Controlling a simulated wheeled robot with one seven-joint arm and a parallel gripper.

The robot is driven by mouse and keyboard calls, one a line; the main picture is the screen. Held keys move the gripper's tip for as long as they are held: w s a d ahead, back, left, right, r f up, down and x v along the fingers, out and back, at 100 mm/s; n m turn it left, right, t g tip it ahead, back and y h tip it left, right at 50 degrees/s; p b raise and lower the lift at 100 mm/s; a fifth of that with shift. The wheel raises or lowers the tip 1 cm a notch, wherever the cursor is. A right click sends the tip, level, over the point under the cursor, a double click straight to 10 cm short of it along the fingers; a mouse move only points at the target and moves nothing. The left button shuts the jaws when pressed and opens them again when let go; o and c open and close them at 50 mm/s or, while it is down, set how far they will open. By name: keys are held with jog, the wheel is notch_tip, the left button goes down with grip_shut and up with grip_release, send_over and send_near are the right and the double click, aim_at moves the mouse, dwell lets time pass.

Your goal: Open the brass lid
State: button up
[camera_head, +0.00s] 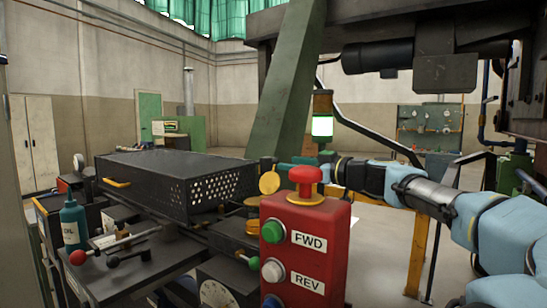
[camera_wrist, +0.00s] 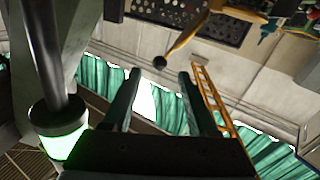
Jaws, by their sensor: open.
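The brass lid (camera_head: 269,183) shows in the camera_head view as a round gold disc standing steeply tilted, left of the red control box. Lower brass round parts (camera_head: 252,203) sit just beneath and left of it. My gripper (camera_head: 268,163) is just above the disc, its teal fingers pointing left; contact cannot be told there. In the camera_wrist view my gripper (camera_wrist: 158,76) is open, with nothing held between its fingers. A brass-coloured curved piece (camera_wrist: 200,28) with a black ball (camera_wrist: 160,62) lies just beyond the fingertips, the ball in line with the gap.
The red control box (camera_head: 303,250) with FWD and REV buttons stands in front. A black perforated box (camera_head: 175,182) is to the left, with an oil bottle (camera_head: 73,222) and levers nearby. A green-lit beacon (camera_head: 322,126) is close to my wrist, beside a slanted green beam (camera_head: 290,80).

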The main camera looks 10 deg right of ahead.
aim_at(276, 161)
jog(key=p+x, duration=0.2)
jog(key=x, duration=0.4)
jog(key=shift+w+a, duration=0.25)
jog(key=shift+w, duration=0.05)
grip_shut()
dwell(1.1)
